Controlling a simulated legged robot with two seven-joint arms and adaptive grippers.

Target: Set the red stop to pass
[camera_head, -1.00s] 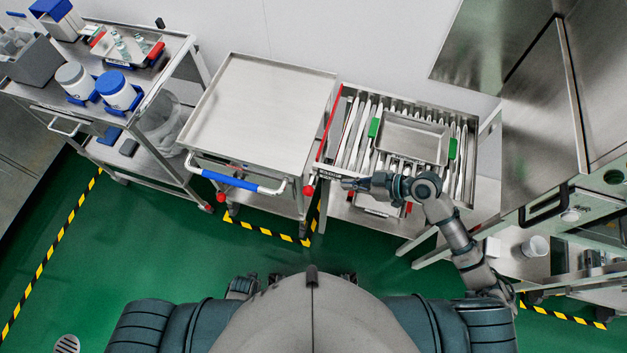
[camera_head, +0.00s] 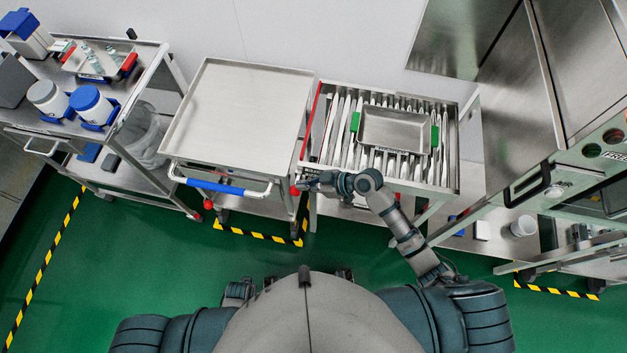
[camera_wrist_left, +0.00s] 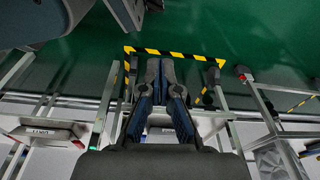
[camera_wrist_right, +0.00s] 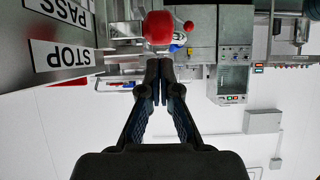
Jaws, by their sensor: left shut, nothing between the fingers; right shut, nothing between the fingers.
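A red bar (camera_head: 312,122) runs along the left edge of the slatted rack (camera_head: 455,150). A red ball (camera_head: 294,190) shows at the rack's front left, between rack and trolley. In the right wrist view a large red ball (camera_wrist_right: 158,28) is just beyond my fingertips, and a STOP label (camera_wrist_right: 63,55) and PASS label (camera_wrist_right: 62,10) appear upside down on a metal face. My right gripper (camera_head: 304,184) is shut and empty close beside the ball; contact cannot be told. My left gripper (camera_wrist_left: 160,66) is shut and empty over the floor.
A bare steel trolley (camera_head: 240,115) with a blue handle (camera_head: 216,187) stands left of the rack. A metal tray (camera_head: 395,130) with green grips lies on the rack. A cart with white jars (camera_head: 90,105) is at far left, a steel machine (camera_head: 580,70) at right. Green floor is open in front.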

